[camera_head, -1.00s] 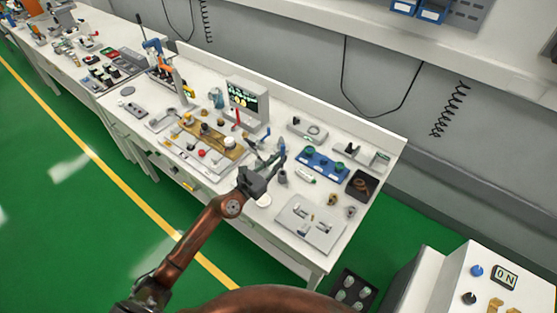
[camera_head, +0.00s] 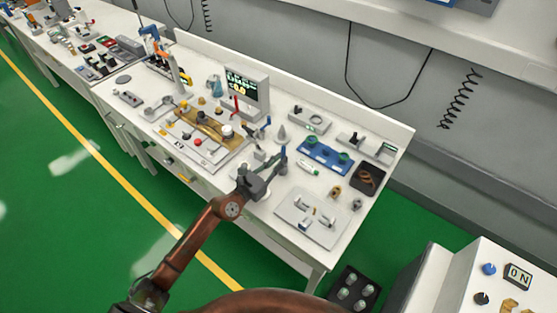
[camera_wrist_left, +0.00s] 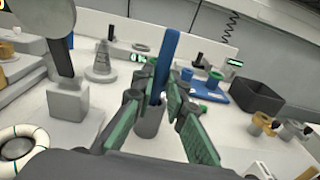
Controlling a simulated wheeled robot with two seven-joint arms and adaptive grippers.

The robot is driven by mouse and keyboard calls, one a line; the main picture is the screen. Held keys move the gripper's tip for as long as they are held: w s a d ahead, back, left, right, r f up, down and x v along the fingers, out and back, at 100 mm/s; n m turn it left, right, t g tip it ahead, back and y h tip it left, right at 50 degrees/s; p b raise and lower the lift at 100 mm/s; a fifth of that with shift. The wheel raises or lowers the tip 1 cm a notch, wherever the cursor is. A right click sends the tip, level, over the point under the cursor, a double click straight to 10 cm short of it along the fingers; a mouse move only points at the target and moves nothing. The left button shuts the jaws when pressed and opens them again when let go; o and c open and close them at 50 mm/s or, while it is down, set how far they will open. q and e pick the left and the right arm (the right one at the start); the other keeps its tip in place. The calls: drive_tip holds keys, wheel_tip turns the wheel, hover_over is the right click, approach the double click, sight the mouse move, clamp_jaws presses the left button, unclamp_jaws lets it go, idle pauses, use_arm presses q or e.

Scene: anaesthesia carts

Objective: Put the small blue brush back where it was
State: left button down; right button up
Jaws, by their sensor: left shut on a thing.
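The small blue brush (camera_wrist_left: 167,55) stands nearly upright, slightly tilted, between the fingers of my left gripper (camera_wrist_left: 157,95). Its lower part reaches the mouth of a grey cup (camera_wrist_left: 149,122); whether the tip is inside is hidden. The green-padded fingers stand on either side of the brush and cup. In the head view my left gripper (camera_head: 270,172) is low over the bench's front part, and the blue brush (camera_head: 283,153) shows at its tip. The cup is mostly hidden there. My right gripper is not in view.
A blue board with green-topped parts (camera_head: 325,156) lies behind the gripper, with a dark tray (camera_head: 368,179) to its right. A light plate (camera_head: 312,218) lies at the front right. A grey cone (camera_head: 281,132) and a display (camera_head: 246,92) stand behind.

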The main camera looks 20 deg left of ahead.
use_arm(q)
drive_tip(key=shift+f+b, duration=0.4)
drive_tip(key=shift+f, duration=0.05)
drive_tip(key=c, duration=1.8)
unclamp_jaws()
drive_tip(key=shift+c, duration=0.2)
drive_tip(key=v, duration=1)
drive_tip(key=shift+s+r, duration=0.1)
drive_tip(key=shift+s, duration=0.1)
drive_tip(key=shift+v, duration=0.8)
